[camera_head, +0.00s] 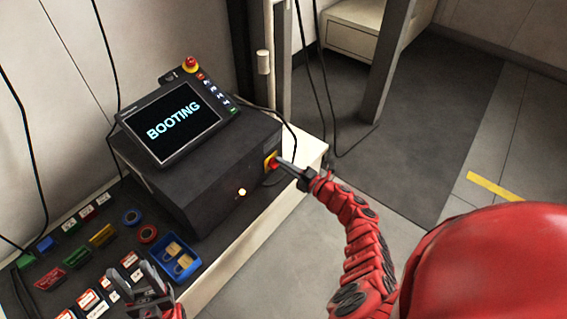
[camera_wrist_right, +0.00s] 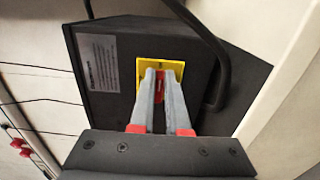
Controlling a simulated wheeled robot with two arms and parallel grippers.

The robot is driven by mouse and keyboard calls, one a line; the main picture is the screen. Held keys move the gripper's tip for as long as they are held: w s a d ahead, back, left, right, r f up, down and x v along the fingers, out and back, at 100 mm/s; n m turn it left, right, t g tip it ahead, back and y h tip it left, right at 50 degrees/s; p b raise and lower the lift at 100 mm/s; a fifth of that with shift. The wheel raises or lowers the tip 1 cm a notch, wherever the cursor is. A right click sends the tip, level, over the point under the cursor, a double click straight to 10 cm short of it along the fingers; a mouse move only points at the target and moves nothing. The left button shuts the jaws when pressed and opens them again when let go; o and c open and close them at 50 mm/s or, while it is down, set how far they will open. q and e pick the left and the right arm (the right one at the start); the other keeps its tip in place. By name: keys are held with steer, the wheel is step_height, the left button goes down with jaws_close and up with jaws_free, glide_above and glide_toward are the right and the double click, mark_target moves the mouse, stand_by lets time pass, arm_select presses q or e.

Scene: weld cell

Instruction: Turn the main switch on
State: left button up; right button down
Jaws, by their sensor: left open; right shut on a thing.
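The main switch (camera_head: 272,162) is a red handle on a yellow plate, on the right side of the dark control box (camera_head: 205,175). In the right wrist view its yellow plate (camera_wrist_right: 174,68) shows around the red handle (camera_wrist_right: 159,88). My right gripper (camera_wrist_right: 158,76) is shut on the red handle, its two grey fingers on either side of it. In the head view the right gripper (camera_head: 281,163) reaches the switch from the right. The screen (camera_head: 173,121) on the box reads "BOOTING", and a small light (camera_head: 242,192) glows on the box front. My left gripper (camera_head: 147,281) is open, over the bench at lower left.
A blue tray (camera_head: 193,268) with brass-coloured padlocks lies before the box. Several coloured tags and locks (camera_head: 102,235) cover the bench to the left. A red emergency button (camera_head: 190,64) tops the panel. A black cable (camera_wrist_right: 222,85) loops beside the switch. Floor at right is clear.

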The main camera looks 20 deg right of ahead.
steer(key=shift+w+d+r, duration=0.1)
steer(key=shift+w+r, duration=0.05)
stand_by(0.3)
steer(key=c, duration=0.9)
jaws_free()
steer(key=shift+f, duration=0.2)
steer(key=shift+s, duration=0.25)
steer(key=p+v, duration=0.3)
steer(key=v, duration=1.4)
steer(key=shift+w, duration=0.1)
